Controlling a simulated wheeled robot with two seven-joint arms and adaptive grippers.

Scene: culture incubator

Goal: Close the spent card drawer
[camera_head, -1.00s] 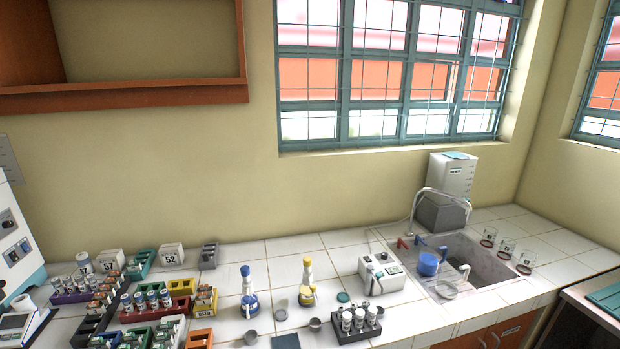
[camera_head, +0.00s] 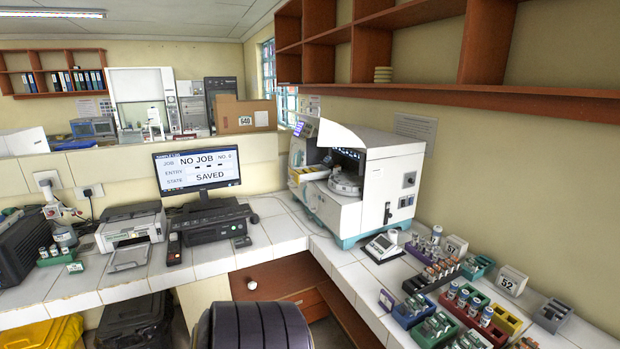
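A white bench machine with a teal base (camera_head: 375,200) stands at the corner of the counter. Its curved white lid is raised, and a round grey carousel (camera_head: 345,184) shows inside. On its left side a pale tray-like part with an orange-yellow edge (camera_head: 309,174) sticks out; this may be the spent card drawer, but I cannot read any label on it. How far it is out is too small to tell. Neither of my grippers is in view.
A monitor (camera_head: 197,173) reads "NO JOB" and "SAVED". A printer (camera_head: 131,228) stands to its left. A dark ribbed rounded form covers the bottom middle.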

